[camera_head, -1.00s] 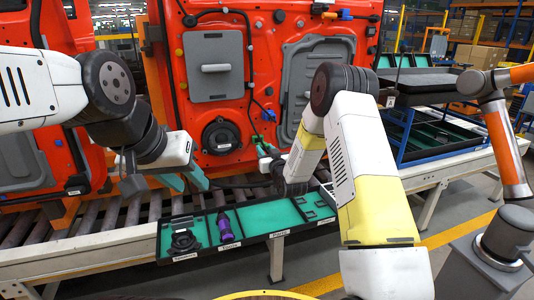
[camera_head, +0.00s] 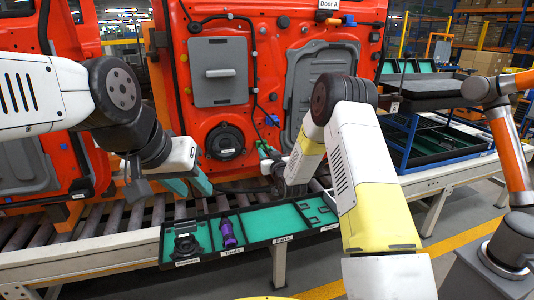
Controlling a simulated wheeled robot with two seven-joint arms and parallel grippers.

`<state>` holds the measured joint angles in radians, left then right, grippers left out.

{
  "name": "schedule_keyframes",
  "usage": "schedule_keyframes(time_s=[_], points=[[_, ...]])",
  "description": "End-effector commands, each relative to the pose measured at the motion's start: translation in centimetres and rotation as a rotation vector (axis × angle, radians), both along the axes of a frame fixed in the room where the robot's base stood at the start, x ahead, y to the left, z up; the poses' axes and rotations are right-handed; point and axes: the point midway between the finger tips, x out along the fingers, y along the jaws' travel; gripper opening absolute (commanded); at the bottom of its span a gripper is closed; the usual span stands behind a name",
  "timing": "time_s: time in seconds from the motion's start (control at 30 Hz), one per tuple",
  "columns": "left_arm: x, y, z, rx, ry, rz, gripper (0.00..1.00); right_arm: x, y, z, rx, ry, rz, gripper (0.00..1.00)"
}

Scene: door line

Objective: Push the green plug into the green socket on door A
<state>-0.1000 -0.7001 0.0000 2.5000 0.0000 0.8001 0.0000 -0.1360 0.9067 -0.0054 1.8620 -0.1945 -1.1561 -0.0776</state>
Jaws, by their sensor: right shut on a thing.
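Door A (camera_head: 325,5) is the red panel standing upright, with a grey plate, a round black speaker and dark cables. My right gripper (camera_head: 266,153) is shut at the door's lower middle, just right of the speaker. A small green piece, the green plug (camera_head: 263,146), shows at its fingertips, close to the door face. I cannot tell whether it touches or sits in the green socket, which I cannot make out separately.
A teal-floored parts tray (camera_head: 272,239) lies in front of the roller conveyor, holding a black part (camera_head: 186,245) and a purple part (camera_head: 228,233). A blue rack (camera_head: 408,143) with dark trays stands at the right. Another robot's orange arm (camera_head: 511,155) is at far right.

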Motion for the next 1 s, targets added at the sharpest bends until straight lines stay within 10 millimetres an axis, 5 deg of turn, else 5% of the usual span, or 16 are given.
schedule_keyframes(time_s=[1.0], points=[[0.0,0.0,0.0,0.000,0.000,0.000,0.36,1.5,0.5,0.0,0.000,0.000,0.000,0.00]])
